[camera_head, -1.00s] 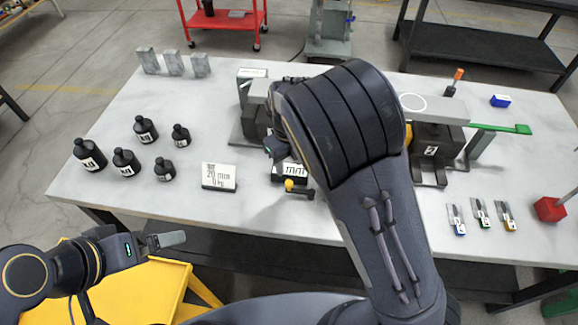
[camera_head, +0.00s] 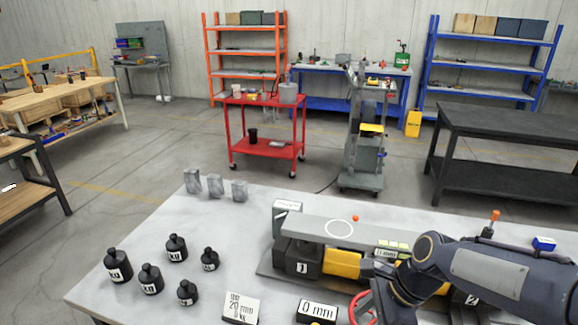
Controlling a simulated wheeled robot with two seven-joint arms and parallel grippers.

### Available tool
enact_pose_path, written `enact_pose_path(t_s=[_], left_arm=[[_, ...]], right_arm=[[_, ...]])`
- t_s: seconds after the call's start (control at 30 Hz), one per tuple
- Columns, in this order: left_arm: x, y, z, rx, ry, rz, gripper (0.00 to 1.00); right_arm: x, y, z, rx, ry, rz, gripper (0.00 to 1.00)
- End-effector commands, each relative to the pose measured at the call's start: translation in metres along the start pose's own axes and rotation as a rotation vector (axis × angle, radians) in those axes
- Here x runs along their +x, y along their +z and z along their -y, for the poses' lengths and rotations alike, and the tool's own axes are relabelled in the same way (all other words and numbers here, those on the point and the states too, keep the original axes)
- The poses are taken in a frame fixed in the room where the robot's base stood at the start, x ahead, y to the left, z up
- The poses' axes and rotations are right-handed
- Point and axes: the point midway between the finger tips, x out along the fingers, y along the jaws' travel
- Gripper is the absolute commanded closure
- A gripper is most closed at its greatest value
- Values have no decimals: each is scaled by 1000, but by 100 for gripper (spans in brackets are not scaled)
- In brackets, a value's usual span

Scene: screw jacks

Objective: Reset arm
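A screw jack marked 1 (camera_head: 303,258) stands on the table with a grey beam (camera_head: 310,228) over it, bearing a white ring mark. A label marked 2 (camera_head: 471,299) shows partly behind my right arm. My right arm comes in from the right across the jacks. Its dark end (camera_head: 393,303) is low, beside a red ring (camera_head: 361,309) cut by the bottom edge. Its fingers cannot be made out. My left gripper is out of view. A display reading 0 mm (camera_head: 317,311) and a card reading 20 mm (camera_head: 241,307) stand at the front.
Several black kg weights (camera_head: 176,249) stand on the left of the table (camera_head: 120,238). Grey blocks (camera_head: 214,188) stand at its back edge. A blue box (camera_head: 544,243) is at the right. A red cart (camera_head: 265,145) and black bench (camera_head: 500,128) stand beyond.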

Motion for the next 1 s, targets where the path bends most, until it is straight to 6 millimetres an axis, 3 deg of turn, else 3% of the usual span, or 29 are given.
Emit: enact_pose_path(t_s=[0.03, 0.2, 0.4, 0.5, 0.67, 1.0], left_arm=[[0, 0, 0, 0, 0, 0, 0], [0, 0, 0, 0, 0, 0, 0], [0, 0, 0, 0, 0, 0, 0], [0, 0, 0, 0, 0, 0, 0], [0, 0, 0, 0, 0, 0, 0], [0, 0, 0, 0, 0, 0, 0]], right_arm=[[-17, -4, -14, -132, -45, 32, 57], [-52, -15, -65, -669, -200, 9, 57], [-67, -27, -114, -1212, -305, -203, 57], [-67, -32, -129, -1383, -305, -305, 57], [-65, -36, -139, -1512, -287, -386, 57], [-65, -36, -139, -1515, -286, -388, 57]])
